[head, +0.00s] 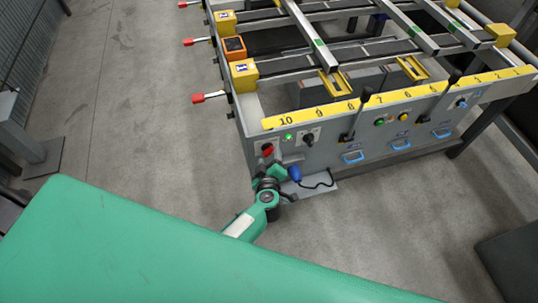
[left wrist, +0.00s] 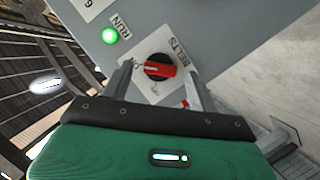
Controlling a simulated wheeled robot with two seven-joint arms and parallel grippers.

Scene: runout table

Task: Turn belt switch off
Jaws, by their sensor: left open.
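The belt switch (left wrist: 160,69) is a rotary knob with a red handle on a black round base, on a pale plate lettered BELTS. In the head view the red knob (head: 267,151) sits at the lower left of the grey machine's front panel. My left gripper (head: 270,168) is open right in front of it. In the left wrist view the fingers of my left gripper (left wrist: 158,82) stand apart, one on each side of the red handle. I cannot tell whether they touch it. The handle lies nearly level across that picture. My right gripper is not in view.
A green RUN lamp (left wrist: 109,36) is lit beside the switch. The panel also carries a black rotary knob (head: 308,139), levers (head: 356,115), buttons and blue handles (head: 352,157). The floor (head: 130,120) at left is clear.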

